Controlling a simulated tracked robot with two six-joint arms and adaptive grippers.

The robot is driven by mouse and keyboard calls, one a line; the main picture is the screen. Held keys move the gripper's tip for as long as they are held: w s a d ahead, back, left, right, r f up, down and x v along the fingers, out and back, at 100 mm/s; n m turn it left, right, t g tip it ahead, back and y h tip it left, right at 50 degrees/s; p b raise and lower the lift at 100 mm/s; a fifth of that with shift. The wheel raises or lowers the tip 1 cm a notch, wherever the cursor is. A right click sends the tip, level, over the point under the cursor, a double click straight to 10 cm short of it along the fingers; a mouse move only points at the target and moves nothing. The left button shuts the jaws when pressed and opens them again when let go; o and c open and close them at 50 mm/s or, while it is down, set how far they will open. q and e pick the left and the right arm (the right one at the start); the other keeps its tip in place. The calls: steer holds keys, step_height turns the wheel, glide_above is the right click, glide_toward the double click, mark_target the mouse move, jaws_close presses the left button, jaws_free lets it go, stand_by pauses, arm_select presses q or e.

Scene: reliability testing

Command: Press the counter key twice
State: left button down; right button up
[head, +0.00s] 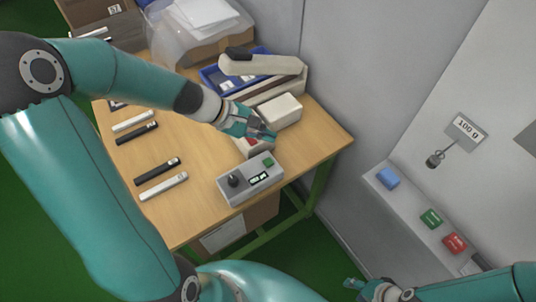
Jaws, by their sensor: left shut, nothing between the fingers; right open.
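My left gripper (265,134) is shut and empty. It hangs over a small light box with a red patch (250,145) and hides much of that box's top. I cannot tell whether the fingertips touch it. In front stands a grey control box (237,192) with a black knob, a small lit display (259,179) and a green key (268,162). I cannot tell which key is the counter key. My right gripper (357,285) is open and empty, low at the bottom, away from the table.
The wooden table (205,150) also holds several black and white bars at left, a white box (280,110), a blue tray (212,75) and a beige lever device (262,66). A wall ledge at right carries blue (387,178), green (431,218) and red (454,243) blocks.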

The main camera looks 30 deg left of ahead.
mark_target(266, 162)
arm_select(q)
steer(key=shift+f, duration=0.1)
step_height(266, 162, down, 8)
steer(key=b, duration=0.7)
steer(key=shift+f+b, duration=0.35)
steer(key=shift+b, duration=0.25)
steer(key=shift+f, duration=0.15)
stand_by(0.8)
steer(key=shift+f+b, duration=0.2)
steer(key=shift+b, duration=0.25)
steer(key=shift+f+b, duration=0.5)
steer(key=shift+b, duration=0.05)
stand_by(0.5)
steer(key=shift+r, duration=0.1)
steer(key=shift+r+p, duration=0.75)
steer(key=shift+r, duration=0.05)
